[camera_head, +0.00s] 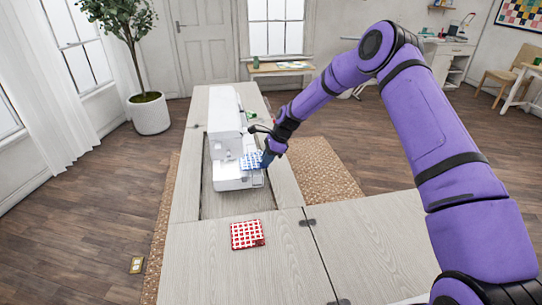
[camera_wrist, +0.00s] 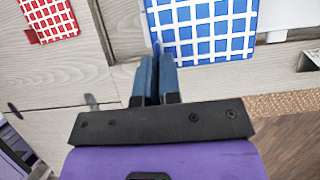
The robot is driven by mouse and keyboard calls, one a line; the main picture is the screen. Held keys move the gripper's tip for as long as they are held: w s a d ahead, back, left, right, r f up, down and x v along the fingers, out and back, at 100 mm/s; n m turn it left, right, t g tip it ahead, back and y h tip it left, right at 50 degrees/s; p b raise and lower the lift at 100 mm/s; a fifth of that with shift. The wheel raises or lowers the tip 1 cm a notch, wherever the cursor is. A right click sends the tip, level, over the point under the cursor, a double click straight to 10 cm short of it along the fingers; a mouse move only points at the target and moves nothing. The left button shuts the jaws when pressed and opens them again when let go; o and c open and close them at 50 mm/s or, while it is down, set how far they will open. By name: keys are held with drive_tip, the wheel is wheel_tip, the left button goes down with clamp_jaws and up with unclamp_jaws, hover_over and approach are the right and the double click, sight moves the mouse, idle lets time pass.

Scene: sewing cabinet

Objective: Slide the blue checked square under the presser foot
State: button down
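The blue checked square (camera_head: 251,160) is at the sewing machine (camera_head: 228,120), over the front of its white bed near the needle area. In the wrist view the blue checked square (camera_wrist: 205,28) lies just beyond my fingertips. My gripper (camera_head: 266,158) is at the square's right edge in the head view. In the wrist view the blue fingers of my gripper (camera_wrist: 156,60) are close together at the square's near edge, with its cloth seemingly between the tips. The presser foot is too small to make out, so I cannot tell whether the square is under it.
A red checked square (camera_head: 247,234) lies on the cabinet top (camera_head: 200,270) in front of the machine; it also shows in the wrist view (camera_wrist: 50,18). The front cabinet top is mostly clear.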

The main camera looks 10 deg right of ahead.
drive_tip(key=shift+a+f, duration=0.3)
drive_tip(key=shift+a, duration=0.05)
drive_tip(key=shift+f, duration=0.2)
drive_tip(key=shift+a+r, duration=0.1)
drive_tip(key=shift+a, duration=0.2)
idle(0.5)
